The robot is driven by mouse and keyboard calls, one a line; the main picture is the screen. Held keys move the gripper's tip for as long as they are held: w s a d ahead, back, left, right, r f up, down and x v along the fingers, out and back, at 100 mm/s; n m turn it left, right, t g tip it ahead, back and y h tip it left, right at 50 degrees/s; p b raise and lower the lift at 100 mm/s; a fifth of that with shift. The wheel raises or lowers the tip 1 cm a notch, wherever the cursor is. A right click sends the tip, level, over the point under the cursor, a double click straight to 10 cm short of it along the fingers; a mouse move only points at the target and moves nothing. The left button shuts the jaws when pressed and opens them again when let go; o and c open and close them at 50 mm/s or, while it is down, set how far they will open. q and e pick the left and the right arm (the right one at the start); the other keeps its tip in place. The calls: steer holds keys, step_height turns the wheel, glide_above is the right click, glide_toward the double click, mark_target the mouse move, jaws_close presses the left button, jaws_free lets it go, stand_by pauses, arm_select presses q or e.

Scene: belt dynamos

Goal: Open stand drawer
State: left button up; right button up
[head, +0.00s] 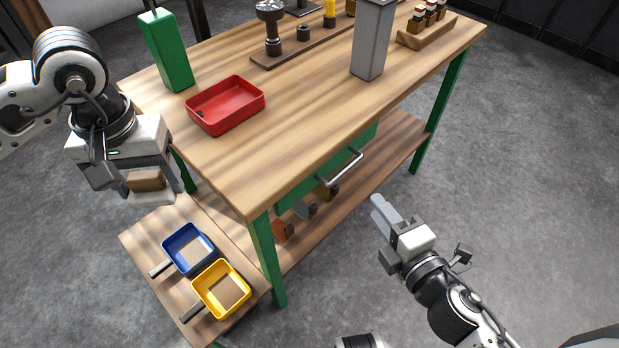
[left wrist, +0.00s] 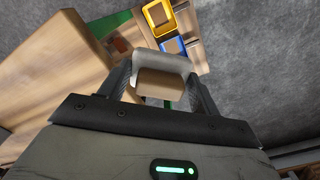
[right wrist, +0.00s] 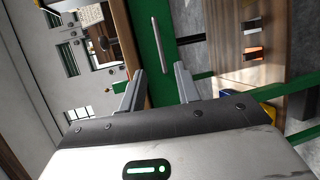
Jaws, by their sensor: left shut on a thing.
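The stand's green drawer (head: 300,186) sits under the wooden tabletop, with a metal bar handle (head: 340,168) on its front. It looks shut. The drawer front (right wrist: 147,25) and handle (right wrist: 160,45) also show in the right wrist view, beyond the fingertips. My right gripper (head: 383,212) is open and empty, to the right of and below the handle, apart from it. Its two fingers are spread in the right wrist view (right wrist: 158,82). My left gripper (head: 146,186) is shut on a brown and white block (left wrist: 165,84), held left of the table above the low side shelf.
A red tray (head: 226,105), a green block (head: 166,50), a grey post (head: 372,40) and a wooden rack (head: 428,32) stand on the tabletop. Blue (head: 188,249) and yellow (head: 221,289) bins sit on the side shelf (head: 150,238). Floor in front of the drawer is clear.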

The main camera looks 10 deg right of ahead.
steer(key=x, duration=1.2)
steer(key=shift+p, duration=0.3)
steer(key=shift+s, duration=0.1)
jaws_close()
